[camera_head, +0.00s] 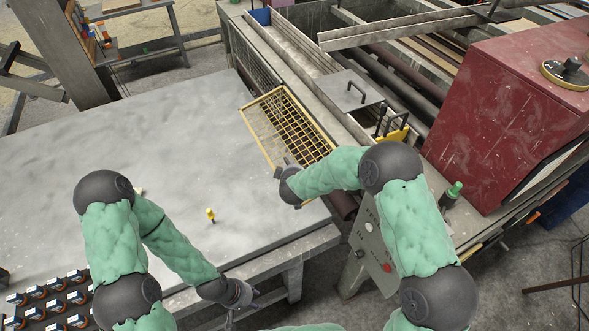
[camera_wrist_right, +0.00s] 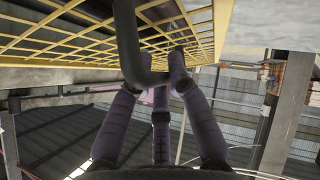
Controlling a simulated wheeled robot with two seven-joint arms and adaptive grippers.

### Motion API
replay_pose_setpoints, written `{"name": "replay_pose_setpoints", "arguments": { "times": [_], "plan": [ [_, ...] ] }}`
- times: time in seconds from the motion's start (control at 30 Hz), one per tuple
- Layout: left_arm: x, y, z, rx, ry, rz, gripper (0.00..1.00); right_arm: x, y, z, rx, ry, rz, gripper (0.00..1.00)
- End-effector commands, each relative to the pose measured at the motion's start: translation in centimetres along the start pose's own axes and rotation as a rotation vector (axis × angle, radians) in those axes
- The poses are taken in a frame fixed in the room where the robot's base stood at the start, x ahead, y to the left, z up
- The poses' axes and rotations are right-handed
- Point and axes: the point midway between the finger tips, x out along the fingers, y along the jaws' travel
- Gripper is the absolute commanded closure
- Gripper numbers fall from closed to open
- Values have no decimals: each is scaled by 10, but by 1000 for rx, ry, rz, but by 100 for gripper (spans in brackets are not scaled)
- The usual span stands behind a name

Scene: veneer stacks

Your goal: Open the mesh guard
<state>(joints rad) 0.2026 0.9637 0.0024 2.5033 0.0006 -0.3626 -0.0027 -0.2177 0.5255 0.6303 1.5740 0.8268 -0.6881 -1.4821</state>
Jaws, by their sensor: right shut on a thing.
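The mesh guard (camera_head: 284,119), a yellow frame with a yellow grid, stands at the machine's edge beside the grey table in the head view. In the right wrist view its grid (camera_wrist_right: 185,24) spreads across the top. My right gripper (camera_head: 286,168) is at the guard's near end. In the wrist view the fingers of my right gripper (camera_wrist_right: 155,75) are closed around a dark bent bar handle (camera_wrist_right: 126,40) under the guard. My left gripper (camera_head: 246,303) is low at the table's front edge, its fingers spread and empty, away from the guard.
The grey table (camera_head: 130,130) is mostly bare, with a small yellow piece (camera_head: 210,214) on it. A red housing (camera_head: 505,105) stands right of the rollers. A control panel (camera_head: 372,245) with buttons lies beside my right arm. A rack of small parts (camera_head: 48,300) is at lower left.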

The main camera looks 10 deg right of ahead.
Motion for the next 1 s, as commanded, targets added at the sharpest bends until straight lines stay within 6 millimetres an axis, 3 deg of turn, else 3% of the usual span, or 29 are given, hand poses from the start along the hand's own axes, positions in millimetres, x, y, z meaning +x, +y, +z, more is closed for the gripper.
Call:
{"name": "replay_pose_setpoints", "arguments": {
  "times": [0.57,0.6,0.67,1.0],
  "plan": [
    [-5,2,0,0,0,0,60,-3,7,-8,-3,10,9,100],
    [-5,2,0,0,0,0,60,-3,7,-8,-3,10,10,71],
    [-5,2,0,0,0,0,60,-3,7,-8,-2,10,9,57],
    [-5,2,0,0,0,0,60,-4,4,-5,-1,4,5,57]
  ]
}}
